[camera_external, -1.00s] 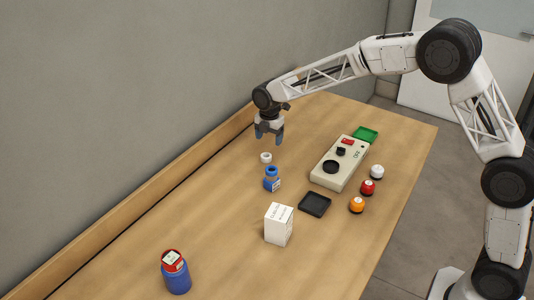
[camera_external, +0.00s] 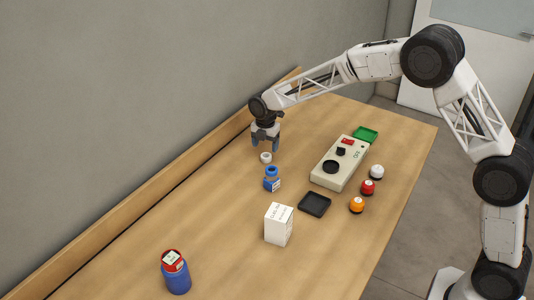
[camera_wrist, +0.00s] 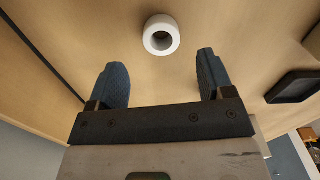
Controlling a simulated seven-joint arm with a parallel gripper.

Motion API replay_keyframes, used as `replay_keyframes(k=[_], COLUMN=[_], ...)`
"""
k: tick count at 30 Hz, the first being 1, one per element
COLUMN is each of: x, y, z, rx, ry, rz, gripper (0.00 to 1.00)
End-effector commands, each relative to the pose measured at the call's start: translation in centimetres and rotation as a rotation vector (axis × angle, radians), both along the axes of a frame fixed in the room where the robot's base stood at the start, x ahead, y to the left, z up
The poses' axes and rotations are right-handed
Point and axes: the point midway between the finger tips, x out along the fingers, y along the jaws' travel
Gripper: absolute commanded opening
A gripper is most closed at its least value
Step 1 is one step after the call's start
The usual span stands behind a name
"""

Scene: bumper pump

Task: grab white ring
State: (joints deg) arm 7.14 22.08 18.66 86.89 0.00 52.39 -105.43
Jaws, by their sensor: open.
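My gripper (camera_external: 265,147) is open and empty, pointing down above the table close to the ring. In the wrist view my gripper (camera_wrist: 160,75) has its two blue-grey fingers spread wide apart, and the ring is not between them.
A white box (camera_external: 279,225), a black tray (camera_external: 314,204) and a beige device (camera_external: 339,165) stand to the right and front. A red-topped blue container (camera_external: 176,274) is at front left. The wall ledge (camera_external: 150,194) runs along the left.

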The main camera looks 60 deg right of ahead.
Motion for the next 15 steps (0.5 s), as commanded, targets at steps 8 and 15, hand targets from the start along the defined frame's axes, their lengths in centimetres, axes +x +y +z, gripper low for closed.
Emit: replay_keyframes(k=[8, 15], x=[0.00, -0.05], y=[-0.01, -0.06], z=[-0.24, -0.92], rx=[0.000, 0.000], ry=[-0.001, 0.001], rz=[0.000, 0.000], gripper=[0.74, 0.74])
